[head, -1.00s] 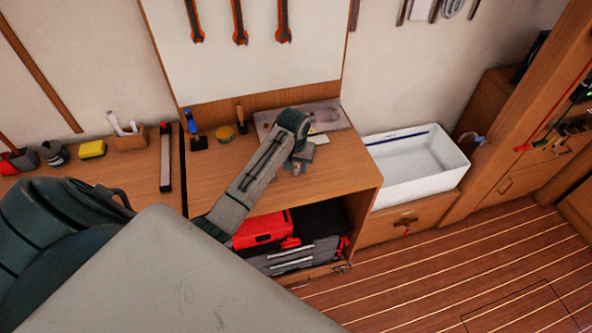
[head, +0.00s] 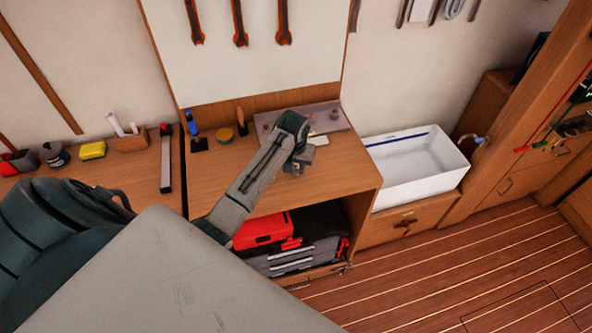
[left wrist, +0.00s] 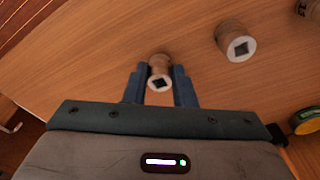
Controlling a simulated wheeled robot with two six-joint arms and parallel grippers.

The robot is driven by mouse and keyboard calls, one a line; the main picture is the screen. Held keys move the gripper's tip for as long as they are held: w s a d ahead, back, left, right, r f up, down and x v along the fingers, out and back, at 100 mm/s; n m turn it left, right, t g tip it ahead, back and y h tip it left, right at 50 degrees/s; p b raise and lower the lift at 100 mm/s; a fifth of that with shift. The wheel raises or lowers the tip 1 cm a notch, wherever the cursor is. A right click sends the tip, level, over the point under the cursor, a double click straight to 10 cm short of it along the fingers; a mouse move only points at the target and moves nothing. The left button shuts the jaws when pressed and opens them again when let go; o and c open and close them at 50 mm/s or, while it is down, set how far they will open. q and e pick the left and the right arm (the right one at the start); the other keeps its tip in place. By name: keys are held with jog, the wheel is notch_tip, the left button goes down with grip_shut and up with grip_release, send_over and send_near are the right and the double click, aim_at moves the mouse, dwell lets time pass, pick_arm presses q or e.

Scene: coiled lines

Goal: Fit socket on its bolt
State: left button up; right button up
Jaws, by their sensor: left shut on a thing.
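A small brownish metal socket (left wrist: 160,68) with a dark square hole in its pale top sits between the fingertips of my left gripper (left wrist: 160,85) in the left wrist view. The gripper is shut on it, with one blue-grey finger on each side. I cannot tell whether the socket touches the bench top. A second, similar socket (left wrist: 236,42) stands apart, up and to the right. In the head view my left gripper (head: 298,166) is over the right part of the bench, and the held socket is hard to make out. No bolt is clearly visible. My right gripper is not in view.
A grey plate (head: 335,115) lies at the back of the wooden bench (head: 225,175). A white sink (head: 415,165) is right of the bench. The front left bench top is clear.

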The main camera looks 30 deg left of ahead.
pick_arm(q)
jog(key=shift+r, duration=0.25)
jog(key=shift+r, duration=1.05)
